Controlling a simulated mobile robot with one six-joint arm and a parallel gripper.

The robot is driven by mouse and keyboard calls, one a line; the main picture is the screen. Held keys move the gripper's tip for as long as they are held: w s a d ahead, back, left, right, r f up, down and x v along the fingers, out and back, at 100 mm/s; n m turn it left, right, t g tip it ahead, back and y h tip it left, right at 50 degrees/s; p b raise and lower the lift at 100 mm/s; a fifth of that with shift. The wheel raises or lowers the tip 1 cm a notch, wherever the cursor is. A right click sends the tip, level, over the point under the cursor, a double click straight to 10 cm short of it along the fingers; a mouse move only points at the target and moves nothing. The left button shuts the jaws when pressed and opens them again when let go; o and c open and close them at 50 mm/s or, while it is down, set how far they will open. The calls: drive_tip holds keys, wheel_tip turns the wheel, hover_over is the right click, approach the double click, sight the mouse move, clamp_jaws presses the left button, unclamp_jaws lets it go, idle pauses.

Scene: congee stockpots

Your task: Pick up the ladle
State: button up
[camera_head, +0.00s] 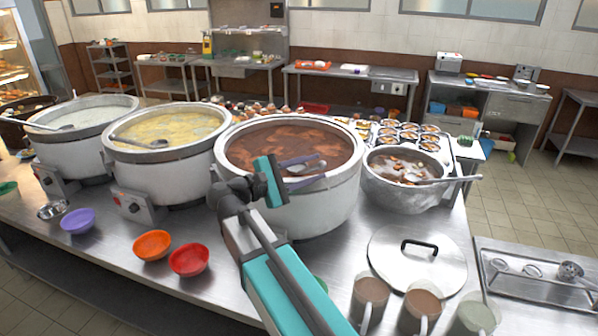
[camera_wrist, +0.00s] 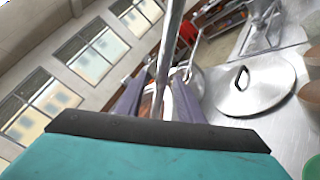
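The third large white pot (camera_head: 336,205) holds reddish-brown congee (camera_head: 262,147). A silver ladle (camera_head: 305,168) shows there at my fingers; much of it is hidden by my gripper. My gripper (camera_head: 321,169) is over this pot, its two purple-grey fingers spread apart. In the wrist view a metal handle (camera_wrist: 170,45) runs from the top edge down between the fingers of my gripper (camera_wrist: 160,88). A gap shows beside the handle, so the fingers look open around it. Contact cannot be told.
Two more large pots (camera_head: 70,150) (camera_head: 165,175) with ladles stand left. A smaller metal pot (camera_head: 400,195) with a ladle and a flat lid (camera_head: 417,265) are right. Purple (camera_head: 78,221), orange (camera_head: 152,245) and red bowls (camera_head: 189,260) and several cups (camera_head: 369,298) sit along the front.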

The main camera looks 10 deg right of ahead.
clamp_jaws()
idle(1.4)
